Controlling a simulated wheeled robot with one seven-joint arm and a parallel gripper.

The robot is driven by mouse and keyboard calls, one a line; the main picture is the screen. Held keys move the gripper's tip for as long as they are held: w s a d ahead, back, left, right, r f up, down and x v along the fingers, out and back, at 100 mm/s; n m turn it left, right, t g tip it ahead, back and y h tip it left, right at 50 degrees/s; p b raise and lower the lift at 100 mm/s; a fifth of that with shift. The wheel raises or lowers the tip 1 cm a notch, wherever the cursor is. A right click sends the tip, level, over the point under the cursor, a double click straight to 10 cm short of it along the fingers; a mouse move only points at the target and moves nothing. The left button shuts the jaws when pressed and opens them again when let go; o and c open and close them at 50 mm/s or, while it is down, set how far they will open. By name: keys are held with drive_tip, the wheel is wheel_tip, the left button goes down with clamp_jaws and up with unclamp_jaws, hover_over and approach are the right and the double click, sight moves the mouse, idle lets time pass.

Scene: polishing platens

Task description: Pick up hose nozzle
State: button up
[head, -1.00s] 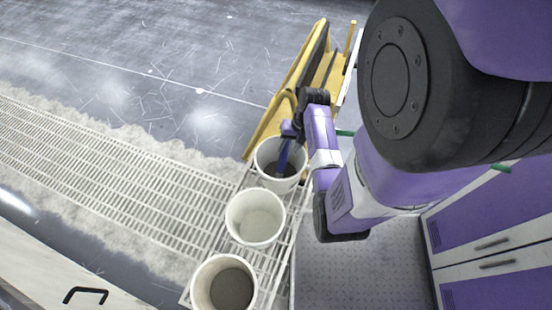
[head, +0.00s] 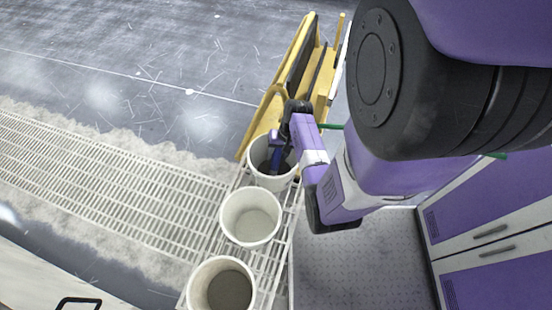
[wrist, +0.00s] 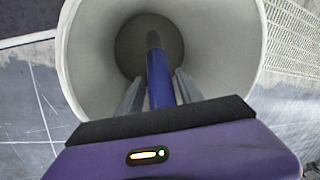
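The hose nozzle (wrist: 159,76) is a slim blue-purple rod with a dark tip. In the wrist view it runs between my fingers and points down into the white bucket (wrist: 84,62). My gripper (wrist: 158,84) is open, with one grey finger on each side of the nozzle and narrow gaps showing. In the head view my gripper (head: 276,142) is at the mouth of the farthest white bucket (head: 270,182), and the blue nozzle (head: 275,159) shows partly inside it. The nozzle's rear end is hidden by my gripper.
Two more white buckets, a middle one (head: 248,232) and a near one (head: 196,292), stand in line on the white wire rack (head: 266,266). A yellow frame (head: 271,105) stands just beyond the farthest bucket. Purple cabinets (head: 480,215) are at right.

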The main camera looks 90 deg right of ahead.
clamp_jaws()
